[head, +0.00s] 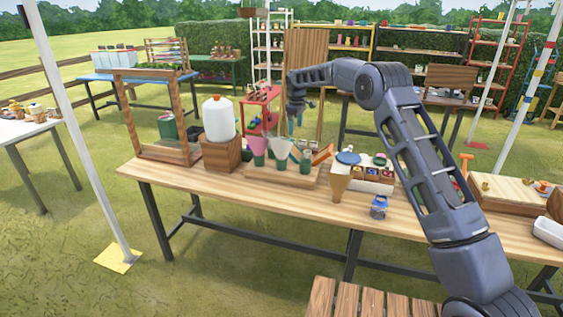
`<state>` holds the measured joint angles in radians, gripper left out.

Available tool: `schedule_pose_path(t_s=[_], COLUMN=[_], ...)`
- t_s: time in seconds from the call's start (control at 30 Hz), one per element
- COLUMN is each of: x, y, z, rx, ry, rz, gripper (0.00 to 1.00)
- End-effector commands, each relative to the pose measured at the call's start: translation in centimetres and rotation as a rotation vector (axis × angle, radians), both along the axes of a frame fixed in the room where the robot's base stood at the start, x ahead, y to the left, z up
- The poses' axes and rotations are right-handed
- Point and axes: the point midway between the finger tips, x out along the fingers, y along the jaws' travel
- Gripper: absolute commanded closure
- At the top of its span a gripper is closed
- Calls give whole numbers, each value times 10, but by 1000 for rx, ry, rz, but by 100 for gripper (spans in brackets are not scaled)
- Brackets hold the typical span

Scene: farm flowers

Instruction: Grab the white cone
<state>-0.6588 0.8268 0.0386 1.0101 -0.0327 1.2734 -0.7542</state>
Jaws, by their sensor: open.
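The white cone (279,147) stands upright on a low wooden stand (285,173) on the long wooden table, point down in a dark green holder. A pink cone (256,144) stands just left of it, and a green cup (305,161) is to its right. My gripper (295,117) is open and empty, pointing down, above and slightly right of the white cone. The fingers are small here, and I cannot tell their exact distance from the cone.
A white jug (218,119) on a wooden box (222,153) and a wooden frame (127,112) stand left. A brown cone (339,183), a blue-lidded jar (378,207) and a divided box (371,176) stand right. The table's front left is clear.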

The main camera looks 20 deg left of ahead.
Motion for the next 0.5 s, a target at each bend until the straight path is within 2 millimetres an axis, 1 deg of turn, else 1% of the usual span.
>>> schedule_pose_path(t_s=[0.03,0.1,0.2,0.33,0.5], x=[-1,-3,-6,-8,-9], y=[15,32,49,61,65], z=[-16,-32,-49,-62,-73], rx=[-5,-10,-15,-18,-21], ry=[7,12,19,24,26], rz=[27,57,93,117,125], gripper=[15,15,15,15,15])
